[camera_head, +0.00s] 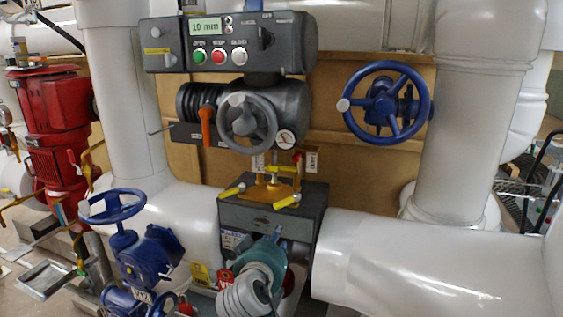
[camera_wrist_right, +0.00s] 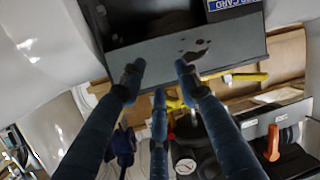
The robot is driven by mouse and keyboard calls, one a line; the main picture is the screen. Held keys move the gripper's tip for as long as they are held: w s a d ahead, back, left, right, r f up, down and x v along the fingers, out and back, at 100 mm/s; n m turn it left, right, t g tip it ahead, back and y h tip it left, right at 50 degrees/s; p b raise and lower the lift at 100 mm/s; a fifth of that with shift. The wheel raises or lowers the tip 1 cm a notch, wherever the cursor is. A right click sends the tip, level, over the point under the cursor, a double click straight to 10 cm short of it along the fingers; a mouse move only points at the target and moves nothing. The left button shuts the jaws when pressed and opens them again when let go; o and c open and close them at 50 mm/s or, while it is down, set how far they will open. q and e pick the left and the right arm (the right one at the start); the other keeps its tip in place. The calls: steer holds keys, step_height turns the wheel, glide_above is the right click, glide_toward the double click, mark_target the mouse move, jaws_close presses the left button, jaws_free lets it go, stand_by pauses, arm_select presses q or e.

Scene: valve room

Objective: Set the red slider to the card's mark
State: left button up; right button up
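A dark grey box (camera_head: 250,214) stands at the centre, below the valve handwheel. On its front left is a small card (camera_head: 234,240); its blue edge with "CARD" lettering (camera_wrist_right: 232,5) shows at the top of the right wrist view. I cannot make out the red slider or the card's mark in either view. My right gripper (camera_head: 277,236) is before the box front and hides part of it. In the right wrist view its three dark blue fingers (camera_wrist_right: 158,78) are spread, with nothing between them, close to the box's grey front edge (camera_wrist_right: 225,52). My left gripper is not in view.
Yellow-handled levers (camera_head: 285,201) stand on the box top. Above are a grey handwheel (camera_head: 247,119) and a control unit reading "10 mm" (camera_head: 206,27). A blue valve (camera_head: 148,255) with red and yellow tags beside it is left; a white pipe (camera_head: 420,262) is right.

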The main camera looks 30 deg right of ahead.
mark_target(295, 160)
step_height(295, 160, up, 17)
steer(key=d+m+h, duration=0.1)
steer(key=m+h, duration=0.3)
steer(key=p+x, duration=0.3)
steer(key=x, duration=0.8)
steer(key=shift+f+p, duration=0.1)
steer(key=shift+p, duration=0.3)
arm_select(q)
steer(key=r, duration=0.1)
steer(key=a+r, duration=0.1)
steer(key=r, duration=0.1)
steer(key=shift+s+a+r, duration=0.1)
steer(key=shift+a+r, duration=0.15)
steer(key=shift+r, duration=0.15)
arm_select(e)
jaws_close()
